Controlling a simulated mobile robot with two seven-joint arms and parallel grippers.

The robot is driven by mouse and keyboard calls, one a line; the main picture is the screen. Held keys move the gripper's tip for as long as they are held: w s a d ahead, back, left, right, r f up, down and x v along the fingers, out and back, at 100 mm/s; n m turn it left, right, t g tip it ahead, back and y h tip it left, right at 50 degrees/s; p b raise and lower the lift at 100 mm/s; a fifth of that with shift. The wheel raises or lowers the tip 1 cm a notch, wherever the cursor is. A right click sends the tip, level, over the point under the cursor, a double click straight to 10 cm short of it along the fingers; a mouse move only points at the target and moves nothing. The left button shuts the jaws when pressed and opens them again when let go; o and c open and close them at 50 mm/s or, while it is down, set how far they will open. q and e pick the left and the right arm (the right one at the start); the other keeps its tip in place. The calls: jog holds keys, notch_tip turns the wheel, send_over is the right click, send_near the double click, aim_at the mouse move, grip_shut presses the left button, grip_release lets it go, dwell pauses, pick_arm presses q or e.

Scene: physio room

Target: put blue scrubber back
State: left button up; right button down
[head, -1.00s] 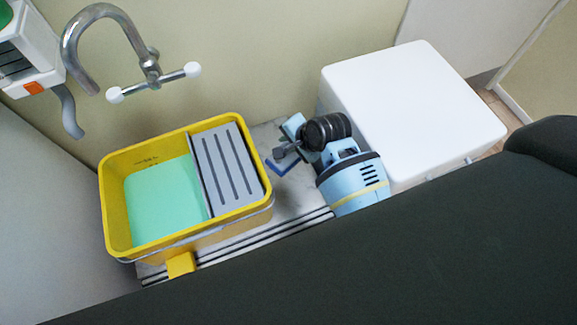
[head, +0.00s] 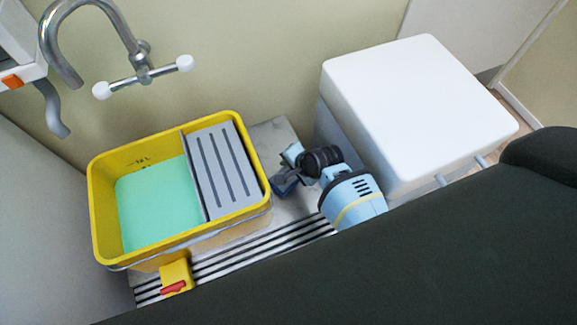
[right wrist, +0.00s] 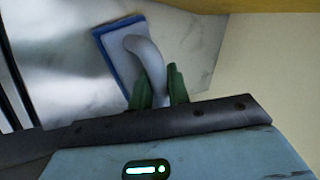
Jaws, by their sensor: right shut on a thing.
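The blue scrubber (right wrist: 118,62) shows in the right wrist view as a pale block with a curved grey handle and a blue pad edge. The green fingertips of my right gripper (right wrist: 158,87) are shut on its handle. In the head view my right gripper (head: 288,178) is over the marble counter, just right of the yellow basin. The scrubber (head: 284,188) shows there as a small dark blue patch, partly hidden by the gripper. I cannot tell whether its pad touches the counter. My left gripper is not in view.
The yellow basin (head: 100,215) holds green liquid and has a grey slotted tray (head: 222,170) across its right side. A chrome tap (head: 140,65) is above it. A white box-like unit (head: 415,100) stands right of my arm. Some marble counter (head: 275,140) is bare behind the gripper.

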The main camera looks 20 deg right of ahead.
jog(key=shift+w+f, duration=0.1)
jog(key=shift+f, duration=0.15)
jog(key=shift+f, duration=0.1)
jog(key=c, duration=1.3)
grip_release()
jog(key=shift+c, duration=0.2)
jog(key=p+v, duration=0.4)
jog(key=v, duration=0.8)
